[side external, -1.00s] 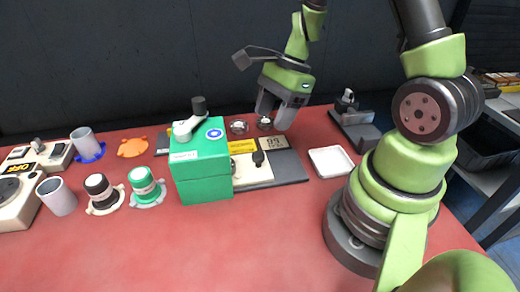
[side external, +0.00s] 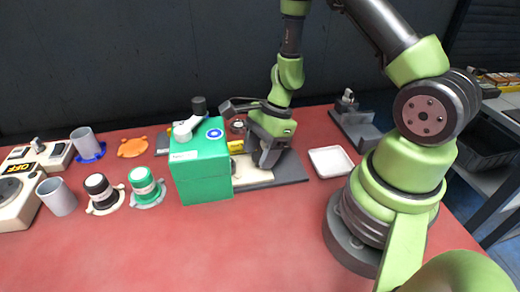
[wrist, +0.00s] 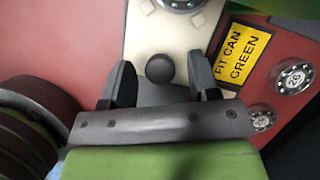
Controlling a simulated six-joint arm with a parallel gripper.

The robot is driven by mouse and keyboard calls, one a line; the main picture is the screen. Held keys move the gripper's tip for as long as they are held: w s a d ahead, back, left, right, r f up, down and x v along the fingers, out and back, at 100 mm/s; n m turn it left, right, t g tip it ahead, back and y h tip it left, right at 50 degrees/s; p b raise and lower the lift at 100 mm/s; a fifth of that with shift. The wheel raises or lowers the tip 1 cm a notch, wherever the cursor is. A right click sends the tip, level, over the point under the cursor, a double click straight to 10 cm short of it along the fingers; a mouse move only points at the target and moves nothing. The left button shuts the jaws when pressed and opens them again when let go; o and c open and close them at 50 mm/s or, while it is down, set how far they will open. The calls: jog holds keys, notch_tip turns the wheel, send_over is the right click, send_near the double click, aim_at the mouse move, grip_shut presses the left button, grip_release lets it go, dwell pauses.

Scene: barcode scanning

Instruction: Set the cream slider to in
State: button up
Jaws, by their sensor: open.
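The cream slider (side external: 248,181) is a cream plate on a dark base, right of the green box in the side view. In the wrist view its cream plate (wrist: 172,32) carries a round black knob (wrist: 160,69). My gripper (wrist: 160,75) is open, with one dark finger on each side of the knob and gaps showing. In the side view my gripper (side external: 265,158) is low over the slider and hides the knob. I cannot tell whether the fingers touch the plate, or read the slider's in or out marking.
The green box (side external: 203,180) with a grey lever stands close left of the slider. A yellow label (wrist: 243,55) and round metal studs (wrist: 294,76) lie beside it. A white tray (side external: 331,161) is to the right. The red table's front is clear.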

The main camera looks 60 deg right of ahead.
aim_at(238, 170)
grip_shut()
jog(key=shift+w+a, duration=1.25)
grip_release()
jog(key=v, duration=1)
jog(key=shift+d, duration=0.1)
